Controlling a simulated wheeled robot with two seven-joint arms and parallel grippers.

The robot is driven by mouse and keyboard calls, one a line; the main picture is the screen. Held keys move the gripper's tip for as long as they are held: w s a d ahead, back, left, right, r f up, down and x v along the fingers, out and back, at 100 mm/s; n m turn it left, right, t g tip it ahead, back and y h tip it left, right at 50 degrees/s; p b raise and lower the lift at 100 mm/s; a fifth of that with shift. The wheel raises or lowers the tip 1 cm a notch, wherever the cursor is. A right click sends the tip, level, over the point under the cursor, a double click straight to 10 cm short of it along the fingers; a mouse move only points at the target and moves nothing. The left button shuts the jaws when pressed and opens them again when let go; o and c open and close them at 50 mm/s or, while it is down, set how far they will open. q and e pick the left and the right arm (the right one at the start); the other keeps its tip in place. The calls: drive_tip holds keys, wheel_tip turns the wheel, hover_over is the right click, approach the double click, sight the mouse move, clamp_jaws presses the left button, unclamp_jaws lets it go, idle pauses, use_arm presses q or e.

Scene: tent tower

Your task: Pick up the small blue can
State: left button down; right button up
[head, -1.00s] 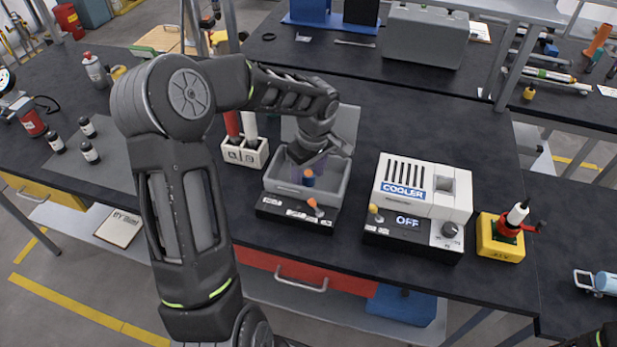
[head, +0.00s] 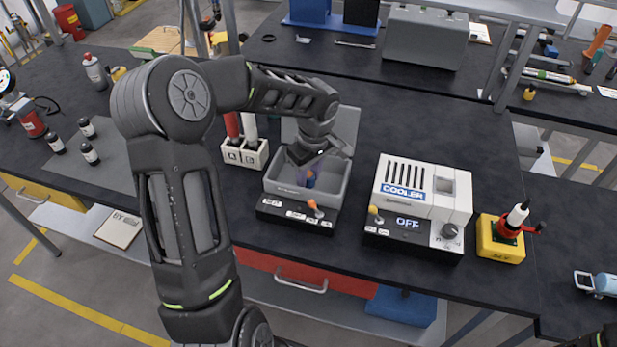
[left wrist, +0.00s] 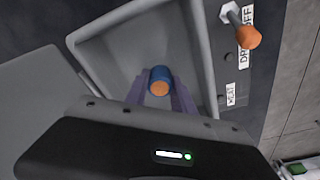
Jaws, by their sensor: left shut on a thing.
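The small blue can (left wrist: 160,77), with an orange end, is between the two fingers of my left gripper (left wrist: 158,96) in the left wrist view. The fingers are shut on it. In the head view the can (head: 310,178) shows below my left gripper (head: 307,170), over the open grey bin (head: 332,190). The bin belongs to a black unit with an orange-tipped lever (head: 316,208). I cannot tell how far the can is above the bin floor. My right gripper is not clearly in view.
Right of the bin stands a white cooler (head: 420,190) reading OFF, then a yellow base (head: 498,245) with a red and white tool. A white holder (head: 245,155) with red and white tubes is close left. The bin's raised lid (head: 345,125) is behind.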

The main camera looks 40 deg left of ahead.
sight(309, 174)
use_arm(q)
drive_tip(key=shift+r, duration=0.1)
wheel_tip(309, 174, up, 9)
drive_tip(key=shift+f+b, duration=0.1)
drive_tip(key=shift+b, duration=0.9)
drive_tip(key=shift+r, duration=0.55)
